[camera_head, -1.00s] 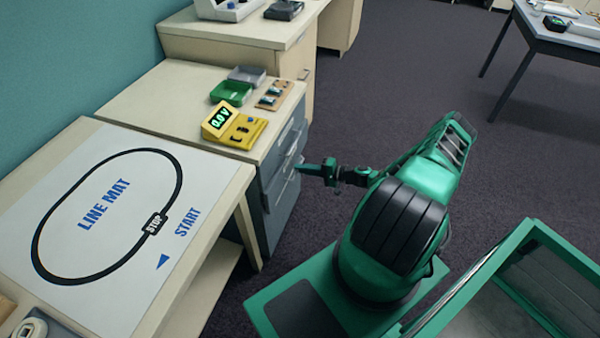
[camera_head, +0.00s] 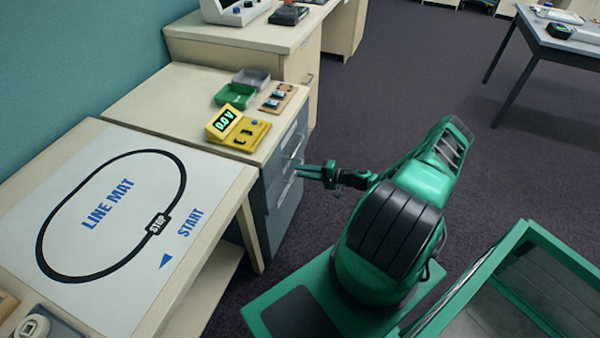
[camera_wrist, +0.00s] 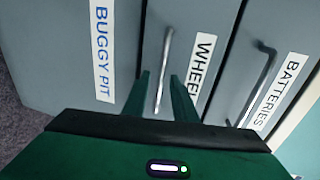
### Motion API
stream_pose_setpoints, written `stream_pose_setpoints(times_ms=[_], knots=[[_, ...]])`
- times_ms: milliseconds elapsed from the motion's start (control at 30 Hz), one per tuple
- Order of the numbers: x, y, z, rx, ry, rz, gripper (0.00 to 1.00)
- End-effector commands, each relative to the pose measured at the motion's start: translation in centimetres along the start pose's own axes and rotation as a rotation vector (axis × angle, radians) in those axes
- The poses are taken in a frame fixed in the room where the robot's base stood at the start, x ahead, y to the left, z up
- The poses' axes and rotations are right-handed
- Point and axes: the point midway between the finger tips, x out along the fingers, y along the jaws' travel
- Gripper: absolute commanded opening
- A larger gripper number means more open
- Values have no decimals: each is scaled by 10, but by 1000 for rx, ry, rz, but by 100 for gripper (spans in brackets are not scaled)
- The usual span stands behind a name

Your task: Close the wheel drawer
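The wheel drawer (camera_wrist: 215,22) is the middle one of three grey fronts in the wrist view, with a white label partly reading "WHEEL". Its metal bar handle (camera_wrist: 166,52) runs between the two fingers of my gripper (camera_wrist: 160,78). The fingers are apart, one on each side of the handle; I cannot tell if they touch it. In the head view my gripper (camera_head: 299,171) is at the grey drawer fronts (camera_head: 283,190) below the cream desk top. How far the wheel drawer stands out is hard to tell.
The "BUGGY PIT" front (camera_wrist: 70,40) and the "BATTERIES" front (camera_wrist: 290,45) flank the wheel drawer. A yellow meter (camera_head: 238,130), a green tray (camera_head: 234,94) and a grey tray (camera_head: 251,78) stand on the desk top. The line mat table (camera_head: 215,215) is at left.

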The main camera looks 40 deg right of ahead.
Motion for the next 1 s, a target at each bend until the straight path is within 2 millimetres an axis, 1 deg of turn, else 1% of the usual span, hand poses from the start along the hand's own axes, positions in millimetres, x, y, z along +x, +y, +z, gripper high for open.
stream_pose_setpoints(times_ms=[300,400,500,700,1000], knots=[[-57,1,-2,0,3,2,25],[-73,1,-1,1,2,3,25],[-85,1,-1,1,1,2,25],[-96,1,-1,2,0,1,25],[-97,1,-1,1,0,2,25]])
